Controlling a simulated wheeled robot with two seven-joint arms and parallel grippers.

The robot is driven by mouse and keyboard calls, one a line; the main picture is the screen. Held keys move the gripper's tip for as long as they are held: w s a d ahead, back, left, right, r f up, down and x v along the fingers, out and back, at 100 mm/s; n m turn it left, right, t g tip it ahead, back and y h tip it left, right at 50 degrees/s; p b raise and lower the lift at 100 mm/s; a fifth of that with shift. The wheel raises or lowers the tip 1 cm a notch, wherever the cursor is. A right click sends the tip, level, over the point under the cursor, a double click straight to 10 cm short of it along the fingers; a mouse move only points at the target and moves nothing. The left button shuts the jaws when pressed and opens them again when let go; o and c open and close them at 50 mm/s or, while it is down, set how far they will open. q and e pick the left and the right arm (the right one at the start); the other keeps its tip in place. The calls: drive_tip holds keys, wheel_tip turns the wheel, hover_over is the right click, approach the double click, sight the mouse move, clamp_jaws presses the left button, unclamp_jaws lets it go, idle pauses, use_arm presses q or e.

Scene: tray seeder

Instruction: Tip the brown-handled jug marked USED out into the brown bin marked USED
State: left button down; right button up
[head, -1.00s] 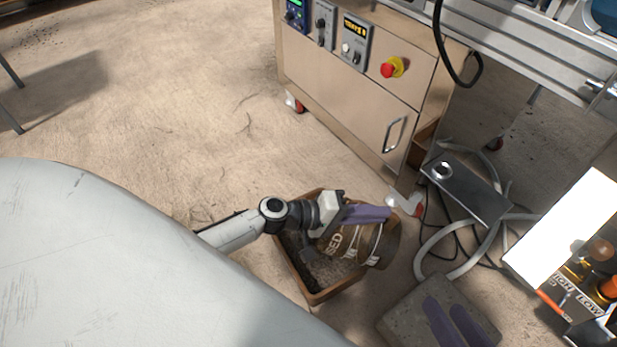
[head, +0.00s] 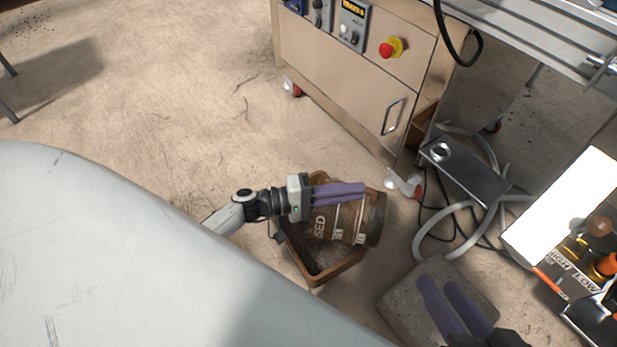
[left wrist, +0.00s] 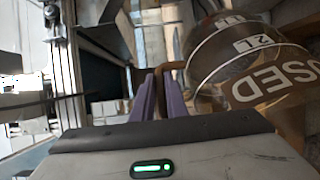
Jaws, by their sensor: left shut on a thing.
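My left gripper (head: 338,194) is shut on the handle of the brown jug marked USED (head: 348,222). The jug is tipped onto its side above the brown bin (head: 333,275), its far end reaching past the bin's right side. In the left wrist view the jug (left wrist: 245,60) shows its USED lettering upside down, with the brown handle (left wrist: 178,72) at the purple fingers (left wrist: 160,95). Dark material lies in the bin. The jug hides part of the bin, and I cannot see into the jug. My right gripper (head: 455,312) is empty, its purple fingers apart over a grey slab.
The grey slab (head: 400,305) lies on the floor right of the bin. A beige machine cabinet (head: 345,90) with a red stop button stands behind. Hoses (head: 430,232) and a metal box (head: 465,170) lie to the right. The floor at left is clear.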

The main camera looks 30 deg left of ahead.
use_arm(q)
drive_tip(key=shift+s+a+r+n+t+h, duration=0.15)
drive_tip(key=shift+a+r+h, duration=0.05)
drive_tip(key=shift+a, duration=0.3)
drive_tip(key=shift+s+a+r+n+t+h, duration=0.1)
drive_tip(key=shift+s+a+r+t+h, duration=0.1)
drive_tip(key=shift+a, duration=0.35)
drive_tip(key=shift+s+a+r+n+t+h, duration=0.15)
drive_tip(key=shift+a+r+h, duration=0.05)
drive_tip(key=shift+a, duration=0.3)
drive_tip(key=shift+s+a+r+n+t+h, duration=0.1)
drive_tip(key=shift+s+a+n+t+h, duration=0.1)
drive_tip(key=shift+a, duration=0.4)
drive_tip(key=shift+s+a+n+t+h, duration=0.1)
drive_tip(key=shift+s+a+t+h, duration=0.1)
drive_tip(key=shift+a, duration=0.4)
drive_tip(key=shift+s+a+r, duration=0.1)
drive_tip(key=shift+s+a, duration=0.1)
drive_tip(key=shift+a, duration=0.1)
use_arm(e)
drive_tip(key=shift+s+d+f, duration=0.1)
drive_tip(key=shift+s+d, duration=0.4)
drive_tip(key=shift+s, duration=0.15)
use_arm(q)
drive_tip(key=shift+d, duration=0.1)
